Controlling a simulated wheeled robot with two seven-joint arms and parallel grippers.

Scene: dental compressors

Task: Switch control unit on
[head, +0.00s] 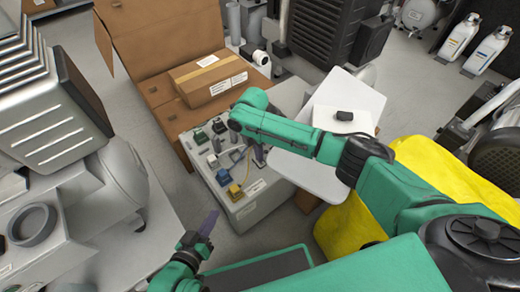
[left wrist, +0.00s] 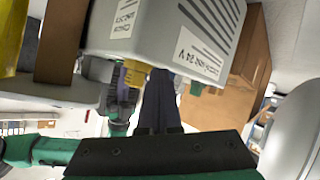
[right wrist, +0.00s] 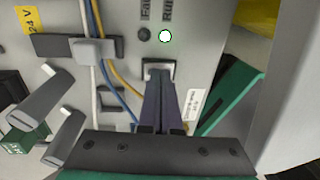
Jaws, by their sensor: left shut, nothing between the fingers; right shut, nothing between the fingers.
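The control unit (head: 262,190) is a grey box with coloured parts on its top, in the middle of the head view. In the right wrist view its panel (right wrist: 205,45) carries a switch in a dark frame (right wrist: 158,68). Above it, the lamp by the "Run" label (right wrist: 165,36) is bright white with a green rim; the lamp by the other label (right wrist: 144,34) is dark. My right gripper (right wrist: 160,80) is shut and empty, its tips at the switch, hiding part of it; contact is unclear. My left gripper (head: 210,222) is shut and empty, left of the unit.
Blue, yellow and white wires (right wrist: 98,60) run beside the right fingers. A cardboard box (head: 208,80) stands behind the unit. A compressor (head: 60,120) is at left, and a yellow object (head: 430,170) is under my right arm. Grey floor (head: 225,245) is free near my left gripper.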

